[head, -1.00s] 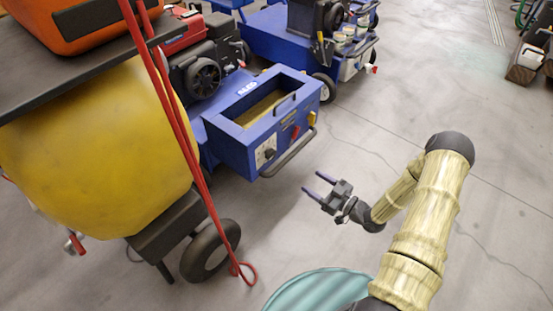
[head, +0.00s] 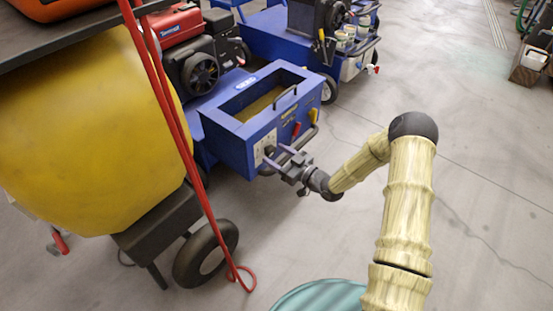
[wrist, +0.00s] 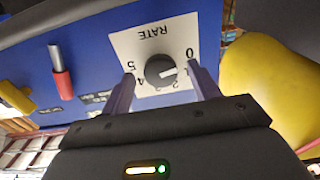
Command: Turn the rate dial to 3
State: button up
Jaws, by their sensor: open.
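The rate dial (wrist: 160,70) is a dark round knob on a white plate (wrist: 155,45) marked RATE, with numbers from 0 to 5, upside down in the wrist view. Its white pointer mark points right, roughly toward 1. My gripper (wrist: 161,73) is open, with one finger on each side of the dial; gaps show between fingers and knob. In the head view my gripper (head: 275,154) reaches the front of the blue machine (head: 230,143), and the dial is mostly hidden by the fingers.
A red lever (wrist: 63,82) and a yellow lever (wrist: 16,97) stick out beside the plate. A yellow tank (head: 85,150) and wheel (head: 207,254) stand left.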

jog(key=shift+w+a, duration=0.3)
jog(key=shift+a, duration=0.05)
jog(key=c, duration=1)
jog(key=shift+o, duration=0.2)
